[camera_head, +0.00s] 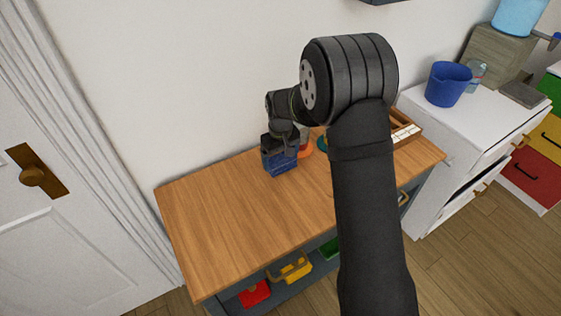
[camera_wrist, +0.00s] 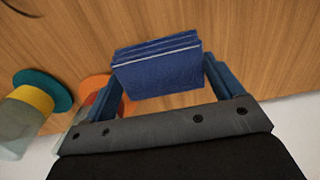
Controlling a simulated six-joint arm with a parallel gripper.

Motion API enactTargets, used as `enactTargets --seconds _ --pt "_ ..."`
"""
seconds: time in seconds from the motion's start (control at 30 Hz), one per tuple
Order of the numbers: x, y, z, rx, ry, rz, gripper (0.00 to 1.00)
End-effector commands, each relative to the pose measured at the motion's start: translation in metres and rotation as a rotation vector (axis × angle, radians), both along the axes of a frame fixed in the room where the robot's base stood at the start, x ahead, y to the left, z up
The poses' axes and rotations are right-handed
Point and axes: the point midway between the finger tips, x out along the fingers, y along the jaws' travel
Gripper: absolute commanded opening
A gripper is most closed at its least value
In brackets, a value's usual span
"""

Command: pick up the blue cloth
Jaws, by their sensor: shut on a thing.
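The blue cloth (camera_wrist: 158,75) is a folded, layered block in the wrist view, held between the two blue fingers of my gripper (camera_wrist: 163,82). In the head view the cloth (camera_head: 283,167) shows under my gripper (camera_head: 279,154), near the back edge of the wooden tabletop (camera_head: 225,212). My gripper is shut on the cloth. Whether the cloth touches the tabletop or hangs just above it I cannot tell. My arm hides part of the table's right side in the head view.
An orange object (camera_wrist: 97,86) and a teal-and-yellow object (camera_wrist: 42,90) stand close beside my gripper. A wooden tray (camera_head: 405,130) lies at the table's right end. The wall is close behind. The tabletop's left part is clear. A blue bucket (camera_head: 447,84) stands on a white cabinet.

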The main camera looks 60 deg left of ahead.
Motion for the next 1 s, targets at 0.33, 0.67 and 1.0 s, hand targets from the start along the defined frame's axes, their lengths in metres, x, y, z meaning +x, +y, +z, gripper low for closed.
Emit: enactTargets --seconds 0.33,0.67,1.0 --pt "0.038 -0.042 0.054 0.002 -0.001 -0.005 0.63" --pt "0.072 -0.082 0.085 0.000 0.000 -0.002 0.63" --pt "0.077 -0.088 0.090 0.000 0.000 0.000 0.63"
